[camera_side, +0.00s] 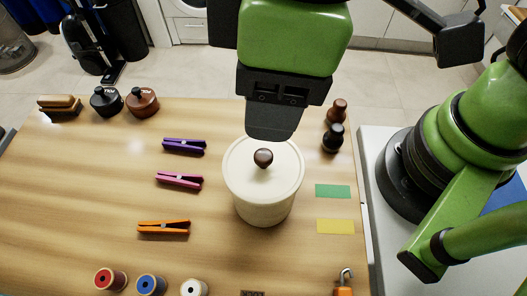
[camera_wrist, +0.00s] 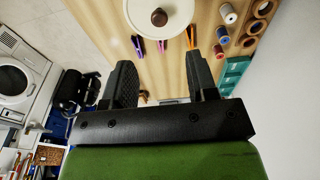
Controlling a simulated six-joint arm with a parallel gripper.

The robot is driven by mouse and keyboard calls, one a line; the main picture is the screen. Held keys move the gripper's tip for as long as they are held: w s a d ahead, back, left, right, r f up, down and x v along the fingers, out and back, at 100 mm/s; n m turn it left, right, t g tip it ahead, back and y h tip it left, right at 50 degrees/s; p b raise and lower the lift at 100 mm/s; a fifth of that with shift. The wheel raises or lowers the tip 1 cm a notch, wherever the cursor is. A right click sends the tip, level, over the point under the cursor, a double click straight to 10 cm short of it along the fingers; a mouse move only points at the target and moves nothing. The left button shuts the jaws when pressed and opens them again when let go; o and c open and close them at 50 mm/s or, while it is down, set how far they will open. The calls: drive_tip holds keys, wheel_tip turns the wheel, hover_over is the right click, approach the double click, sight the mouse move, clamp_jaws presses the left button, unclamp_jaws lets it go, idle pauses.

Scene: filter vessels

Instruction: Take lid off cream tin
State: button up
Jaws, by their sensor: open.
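The cream tin (camera_side: 262,207) stands upright on the wooden table, right of the middle in the side view. Its cream lid (camera_side: 285,171) sits on top, with a dark brown round knob (camera_side: 263,157) at the centre. In the wrist view the lid (camera_wrist: 178,22) and knob (camera_wrist: 159,17) show at the top edge, beyond my fingertips. My gripper (camera_side: 272,132) hangs over the back of the tin in the side view, apart from the knob. In the wrist view my gripper (camera_wrist: 160,75) has its two black fingers spread wide with nothing between them.
Purple (camera_side: 184,146), pink (camera_side: 179,180) and orange (camera_side: 164,227) clips lie left of the tin. Two dark bottles (camera_side: 333,137) stand at its right, near green (camera_side: 332,191) and yellow (camera_side: 335,226) patches. Thread spools (camera_side: 151,284) line the front edge.

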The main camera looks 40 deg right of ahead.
sight(263, 156)
drive_tip(key=f, duration=0.9)
drive_tip(key=shift+w+a+f, duration=0.2)
drive_tip(key=shift+f, duration=0.1)
drive_tip(key=c, duration=1)
